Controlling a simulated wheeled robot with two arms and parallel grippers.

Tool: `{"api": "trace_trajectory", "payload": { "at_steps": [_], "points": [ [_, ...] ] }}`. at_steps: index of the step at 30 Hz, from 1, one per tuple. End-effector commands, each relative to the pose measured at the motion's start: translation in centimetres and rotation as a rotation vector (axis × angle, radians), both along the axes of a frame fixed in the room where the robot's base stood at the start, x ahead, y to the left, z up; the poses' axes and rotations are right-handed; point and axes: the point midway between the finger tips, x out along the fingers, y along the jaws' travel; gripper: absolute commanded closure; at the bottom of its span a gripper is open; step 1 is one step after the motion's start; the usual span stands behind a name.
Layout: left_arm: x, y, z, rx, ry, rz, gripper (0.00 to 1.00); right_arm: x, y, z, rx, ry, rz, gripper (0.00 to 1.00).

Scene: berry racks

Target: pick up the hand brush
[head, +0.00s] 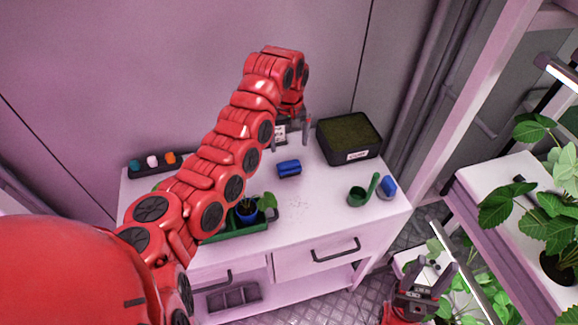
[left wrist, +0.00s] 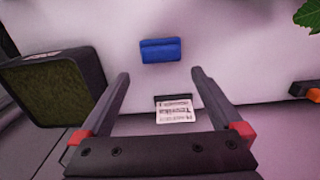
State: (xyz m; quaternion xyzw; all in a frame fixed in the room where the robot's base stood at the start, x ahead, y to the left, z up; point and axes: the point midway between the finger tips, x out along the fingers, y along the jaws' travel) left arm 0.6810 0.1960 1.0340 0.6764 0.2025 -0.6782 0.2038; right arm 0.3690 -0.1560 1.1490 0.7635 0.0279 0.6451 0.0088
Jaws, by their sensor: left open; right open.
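A small blue block-like item (head: 289,168) lies on the white worktop; it may be the hand brush, but I see no bristles or handle. It also shows in the left wrist view (left wrist: 160,50), centred just beyond the fingertips. My left gripper (head: 289,130) is open and empty over the back of the worktop, behind the blue item and apart from it. A white label card (left wrist: 176,110) shows between its fingers. Another blue item (head: 388,187) lies at the worktop's right end; its kind is unclear. My right gripper (head: 431,272) is open and empty, low beside the worktop.
A dark soil tray (head: 350,153) stands at the back right. A green scoop (head: 358,196) lies at the right. A green tray (head: 238,232) with a potted seedling is at the front left. A small rack (head: 151,164) of coloured pieces is at the back left. Plant shelves (head: 515,215) stand right.

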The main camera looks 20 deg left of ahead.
Motion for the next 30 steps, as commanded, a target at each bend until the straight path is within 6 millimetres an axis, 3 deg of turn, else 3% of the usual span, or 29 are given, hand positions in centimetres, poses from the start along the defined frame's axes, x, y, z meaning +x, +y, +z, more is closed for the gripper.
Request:
{"api": "trace_trajectory", "payload": {
  "at_steps": [6,11,19,24,30],
  "points": [
    [0.0,0.0,-3.1,0.001,-0.001,0.001,0.0,0.0,0.0,0.7,0.0,0.0,0.0,0.5],
    [-0.1,0.0,-4.2,0.002,0.001,0.0,0.0,0.0,0.0,0.9,0.0,0.0,0.0,0.5],
    [-0.8,-0.2,-6.5,0.001,0.003,0.0,0.0,0.0,0.0,3.9,0.0,0.0,0.0,0.5],
    [-0.7,-0.2,-8.8,0.003,0.001,-0.002,0.0,0.0,0.0,4.3,0.0,0.0,0.0,0.5],
    [-0.7,-0.2,-9.4,0.002,0.0,0.0,0.0,0.0,0.0,4.2,0.0,0.0,0.0,0.5]
  ]
}}
